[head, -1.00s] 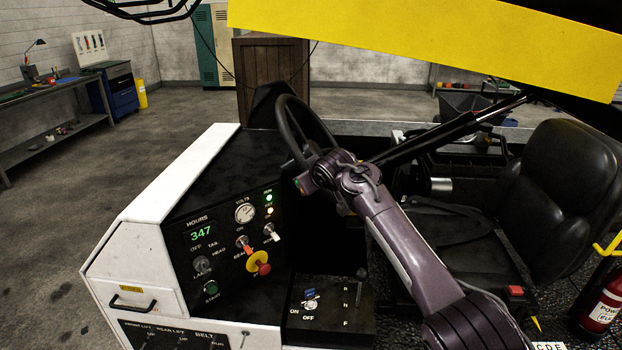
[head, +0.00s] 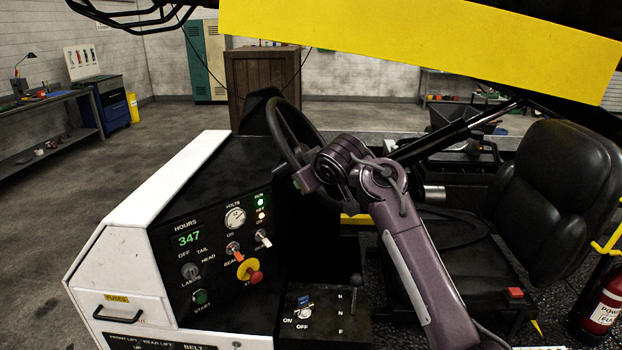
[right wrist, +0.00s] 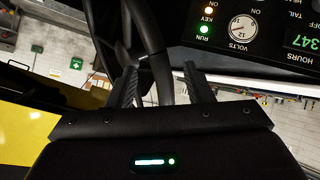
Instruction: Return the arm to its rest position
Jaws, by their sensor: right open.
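My right arm (head: 405,250), purple-grey, rises from the bottom of the head view. Its bent wrist (head: 342,165) is in front of the right side of the black steering wheel (head: 288,135). In the right wrist view my right gripper (right wrist: 160,82) is open, with two dark fingers apart and nothing held. The wheel rim (right wrist: 150,45) shows beyond and between the fingers; I cannot tell whether they touch it. In the head view the fingertips are hard to make out. My left gripper is not in view.
The control panel (head: 215,250) with its red-and-yellow knob (head: 250,271) is left of the arm. A small switch box (head: 318,318) with a lever is below the wrist. The black seat (head: 560,185) and a fire extinguisher (head: 603,305) are at right. A yellow beam (head: 420,45) crosses above.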

